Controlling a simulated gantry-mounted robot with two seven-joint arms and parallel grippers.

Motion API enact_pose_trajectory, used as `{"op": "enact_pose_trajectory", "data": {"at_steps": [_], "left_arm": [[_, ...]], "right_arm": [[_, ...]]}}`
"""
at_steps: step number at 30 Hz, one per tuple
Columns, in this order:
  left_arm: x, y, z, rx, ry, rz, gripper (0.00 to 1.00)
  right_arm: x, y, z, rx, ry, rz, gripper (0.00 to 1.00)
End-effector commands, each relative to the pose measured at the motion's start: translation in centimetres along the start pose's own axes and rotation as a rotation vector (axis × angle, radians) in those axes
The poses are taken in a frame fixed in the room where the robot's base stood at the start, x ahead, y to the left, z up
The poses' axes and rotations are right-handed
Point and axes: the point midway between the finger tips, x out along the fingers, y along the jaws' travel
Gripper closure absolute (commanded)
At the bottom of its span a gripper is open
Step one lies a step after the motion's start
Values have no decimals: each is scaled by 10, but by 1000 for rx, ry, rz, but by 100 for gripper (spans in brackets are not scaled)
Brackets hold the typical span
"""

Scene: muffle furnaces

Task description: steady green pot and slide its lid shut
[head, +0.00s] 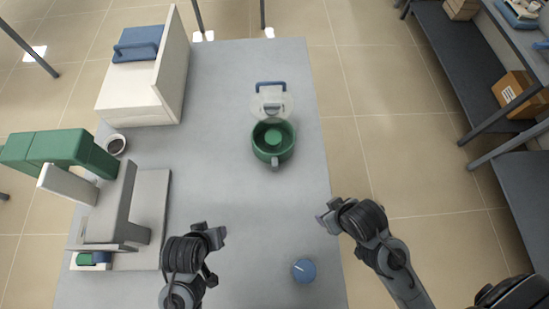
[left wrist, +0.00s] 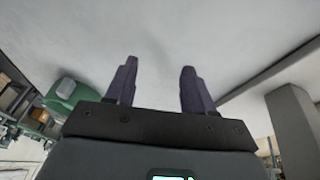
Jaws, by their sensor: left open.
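A round green pot (head: 273,154) stands upright on the grey table, right of its middle, with a short grey spout on its near side. A pale translucent lid (head: 270,104) is tilted up at the pot's far side, so the pot's top is open. A blue handle (head: 270,86) shows beyond the lid. My left gripper (head: 221,237) is nearer the table front, left of the pot and apart from it; its fingers are spread and empty in the left wrist view (left wrist: 160,85). My right gripper (head: 324,219) is by the right table edge, away from the pot; its jaw gap cannot be made out.
A white box-like furnace (head: 140,90) stands at the back left. A green and grey machine (head: 60,150) and a small dark-filled cup (head: 115,144) are at the left. A blue round knob (head: 304,270) lies near the front right. The table (head: 225,150) around the pot is clear.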

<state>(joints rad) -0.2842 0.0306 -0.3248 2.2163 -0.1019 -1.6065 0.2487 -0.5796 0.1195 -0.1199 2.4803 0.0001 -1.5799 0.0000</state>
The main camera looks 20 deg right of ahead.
Motion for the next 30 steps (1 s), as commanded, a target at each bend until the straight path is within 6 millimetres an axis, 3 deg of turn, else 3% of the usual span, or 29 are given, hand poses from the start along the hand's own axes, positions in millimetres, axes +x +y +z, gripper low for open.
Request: {"op": "enact_pose_trajectory", "data": {"at_steps": [3,9,15,21,30], "left_arm": [[12,51,-40,23,9,38,47],[17,128,-91,81,18,46,47],[15,180,-123,137,40,7,47],[12,205,-138,167,58,-32,47],[23,212,-144,177,65,-50,47]], "right_arm": [[0,0,0,0,-1,0,42],[0,0,0,-1,-1,0,42],[0,0,0,-1,-1,0,42],[0,0,0,-1,-1,0,42],[0,0,0,-1,-1,0,42]]}}
